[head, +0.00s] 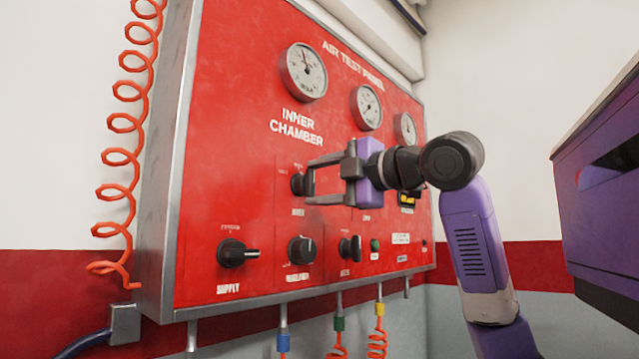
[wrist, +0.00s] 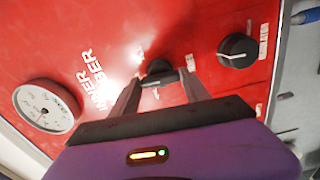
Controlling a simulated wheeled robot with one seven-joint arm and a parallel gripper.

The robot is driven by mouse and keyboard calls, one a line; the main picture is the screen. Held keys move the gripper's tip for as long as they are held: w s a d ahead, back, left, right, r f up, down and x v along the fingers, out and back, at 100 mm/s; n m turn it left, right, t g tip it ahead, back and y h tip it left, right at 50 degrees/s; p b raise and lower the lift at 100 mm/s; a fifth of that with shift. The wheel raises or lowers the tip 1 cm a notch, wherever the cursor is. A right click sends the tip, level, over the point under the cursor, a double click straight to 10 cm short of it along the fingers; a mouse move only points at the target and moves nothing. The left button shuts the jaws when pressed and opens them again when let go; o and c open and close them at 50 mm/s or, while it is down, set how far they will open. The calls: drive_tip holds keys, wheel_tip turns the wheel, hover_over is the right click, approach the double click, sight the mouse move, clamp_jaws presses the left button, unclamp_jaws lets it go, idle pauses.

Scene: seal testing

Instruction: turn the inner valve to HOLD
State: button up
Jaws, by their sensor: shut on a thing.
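The inner valve is a black knob (head: 297,184) on the red air test panel, below the "INNER CHAMBER" lettering. My gripper (head: 312,181) reaches it from the right, with one finger above and one below. In the wrist view the knob (wrist: 158,70) sits between the tips of my gripper (wrist: 162,80), which is shut on it. The small position labels around the knob are too blurred to read, and the fingers hide part of it. I cannot tell which position its handle points to.
The supply knob (head: 237,253), the regulator knob (head: 301,250) and another black valve (head: 350,249) are lower on the panel. Round gauges (head: 303,72) are above. An orange coiled hose (head: 120,160) hangs at left. A purple cabinet (head: 610,215) stands at right.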

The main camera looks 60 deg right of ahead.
drive_tip(key=shift+f+n, duration=0.1)
drive_tip(key=shift+n, duration=0.4)
drive_tip(key=o, duration=1.4)
drive_tip(key=shift+s, duration=0.1)
drive_tip(key=b+v, duration=0.2)
drive_tip(key=v, duration=0.5)
drive_tip(key=shift+s+a, duration=0.1)
drive_tip(key=shift+s, duration=0.2)
drive_tip(key=shift+c, duration=0.6)
